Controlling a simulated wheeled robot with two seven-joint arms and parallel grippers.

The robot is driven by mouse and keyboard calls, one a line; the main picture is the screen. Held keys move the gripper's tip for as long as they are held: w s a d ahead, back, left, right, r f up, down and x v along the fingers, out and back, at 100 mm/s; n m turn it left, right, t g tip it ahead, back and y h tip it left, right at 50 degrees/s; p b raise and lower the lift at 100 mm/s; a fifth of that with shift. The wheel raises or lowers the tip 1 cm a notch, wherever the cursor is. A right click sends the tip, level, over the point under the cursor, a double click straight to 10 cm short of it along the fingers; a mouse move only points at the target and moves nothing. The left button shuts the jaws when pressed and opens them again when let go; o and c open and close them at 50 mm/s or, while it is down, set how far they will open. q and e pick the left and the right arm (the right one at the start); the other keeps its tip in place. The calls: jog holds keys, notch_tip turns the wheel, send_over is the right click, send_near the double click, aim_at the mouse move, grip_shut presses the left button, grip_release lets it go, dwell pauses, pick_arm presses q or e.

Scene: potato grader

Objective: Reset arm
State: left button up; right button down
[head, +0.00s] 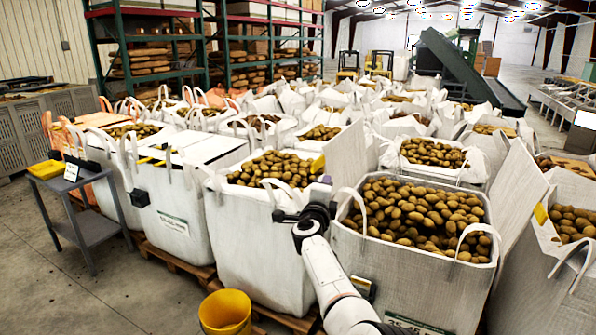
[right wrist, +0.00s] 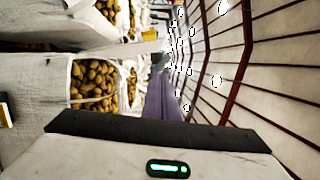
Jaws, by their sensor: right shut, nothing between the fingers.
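My right gripper (head: 281,215) is at the end of my white arm, which rises from the bottom centre of the head view. It is shut and empty, in front of the upper edge of a white bulk bag (head: 250,245) filled with potatoes. I cannot tell whether it touches the bag. The right wrist view is turned sideways and shows no clear fingertips. A purple shape (right wrist: 162,98) stands at its centre; what it is cannot be told. My left gripper is not in view.
A yellow bucket (head: 225,312) is on the floor below. A grey cart (head: 75,200) stands at left. Many more potato bags fill the area behind. Open floor lies at lower left.

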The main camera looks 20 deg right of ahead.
jog(key=s+a+f+n+y, duration=0.1)
jog(key=s+f+n+y, duration=0.3)
jog(key=s+f+n, duration=0.55)
jog(key=s+a+f+n+y, duration=0.1)
jog(key=s+f+n+y, duration=0.2)
jog(key=s+f+n, duration=0.7)
jog(key=s+a+f+n+g+y, duration=0.1)
jog(key=s+a+f, duration=0.3)
jog(key=s, duration=0.6)
jog(key=s+a+f+n+g+y, duration=0.2)
jog(key=s+f, duration=0.5)
jog(key=s, duration=0.4)
jog(key=s+a+f+n+g+y, duration=0.2)
jog(key=s+a+f+n+g, duration=0.2)
jog(key=s+a, duration=0.4)
jog(key=s+f+n, duration=0.1)
jog(key=s, duration=0.2)
jog(key=shift+s+a+f, duration=0.15)
jog(key=shift+f, duration=0.2)
